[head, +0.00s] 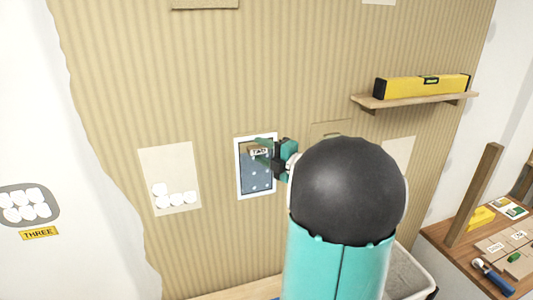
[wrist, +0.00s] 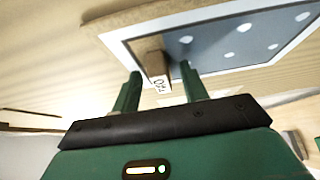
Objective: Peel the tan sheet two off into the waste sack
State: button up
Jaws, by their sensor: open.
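A small tan tab with a white label reading TWO (wrist: 158,82) sticks out from a panel on the wall. The panel (head: 257,180) is blue-grey with white spots and a white border. In the wrist view the panel (wrist: 235,45) is above the fingers. My gripper (head: 260,151) is at the panel's upper part. In the wrist view my open gripper (wrist: 161,70) has a finger on each side of the tab; I cannot tell whether they touch it. A pale open-topped container (head: 428,288) stands low at the right, partly hidden by my arm; I cannot tell whether it is the sack.
A pale sheet (head: 170,165) with white discs is on the wall left of the panel. A THREE label (head: 38,233) is at far left. A shelf (head: 415,99) holds a yellow level (head: 425,86). A wooden table (head: 460,245) with tools stands at lower right.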

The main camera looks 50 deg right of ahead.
grip_shut()
jog(key=shift+s, duration=0.1)
jog(key=shift+s+a, duration=0.45)
jog(key=shift+s, duration=0.25)
jog(key=shift+s+a, duration=0.2)
jog(key=shift+s, duration=0.2)
jog(key=shift+s+a, duration=0.15)
jog(key=shift+s, duration=0.15)
jog(key=shift+s+a, duration=0.2)
jog(key=shift+s, duration=0.1)
jog(key=shift+s+a, duration=0.15)
jog(key=shift+s, duration=0.1)
jog(key=shift+s+a, duration=0.1)
jog(key=shift+s, duration=0.15)
